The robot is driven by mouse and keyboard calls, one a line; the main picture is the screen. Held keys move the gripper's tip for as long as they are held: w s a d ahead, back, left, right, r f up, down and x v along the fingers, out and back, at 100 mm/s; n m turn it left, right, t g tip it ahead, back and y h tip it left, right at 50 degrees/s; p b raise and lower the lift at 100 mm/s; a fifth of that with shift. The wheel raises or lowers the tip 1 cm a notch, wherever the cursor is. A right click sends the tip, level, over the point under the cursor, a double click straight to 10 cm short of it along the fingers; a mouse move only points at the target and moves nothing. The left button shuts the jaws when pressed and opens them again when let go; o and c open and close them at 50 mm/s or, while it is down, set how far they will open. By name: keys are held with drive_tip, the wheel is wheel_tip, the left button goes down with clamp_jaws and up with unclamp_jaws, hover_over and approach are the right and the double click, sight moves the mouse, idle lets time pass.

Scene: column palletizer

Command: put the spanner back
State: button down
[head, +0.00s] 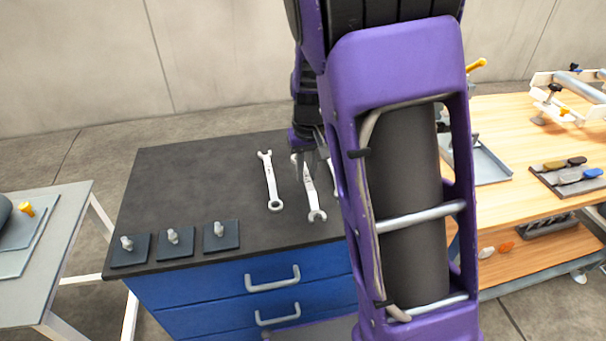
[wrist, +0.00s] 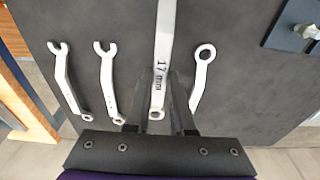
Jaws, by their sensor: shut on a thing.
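My gripper (head: 311,160) is over the dark bench top and shut on a silver spanner (head: 310,190). In the wrist view my gripper (wrist: 162,78) grips this spanner (wrist: 166,35), marked 17 mm, across its shank. It looks larger than its neighbours there, and its upper end runs out of the picture. Whether it touches the bench cannot be told. Another spanner (head: 270,182) lies to its left in the head view and shows at the right in the wrist view (wrist: 203,72). Two more spanners lie at the left of the wrist view (wrist: 107,78) (wrist: 64,75); my arm hides most of them in the head view.
The dark bench top (head: 190,175) sits on blue drawers (head: 230,312). Three dark plates with bolts (head: 174,243) line its front left edge. A grey table (head: 60,245) stands left. A wooden bench (head: 520,125) with a tray and tools stands right. The bench's back left is clear.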

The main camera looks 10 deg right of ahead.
drive_tip(key=w+r+b, duration=0.1)
drive_tip(key=w, duration=0.2)
drive_tip(key=w+r+b, duration=0.1)
drive_tip(key=w, duration=0.2)
drive_tip(key=w+r+b, duration=0.1)
drive_tip(key=w+r, duration=0.1)
drive_tip(key=w, duration=0.1)
drive_tip(key=shift+d, duration=0.35)
drive_tip(key=f, duration=0.3)
drive_tip(key=f+b, duration=0.1)
drive_tip(key=f, duration=0.2)
drive_tip(key=w+f+b, duration=0.1)
drive_tip(key=f, duration=0.1)
drive_tip(key=shift+f, duration=0.4)
drive_tip(key=shift+f, duration=0.15)
drive_tip(key=c, duration=0.8)
unclamp_jaws()
drive_tip(key=shift+o, duration=0.2)
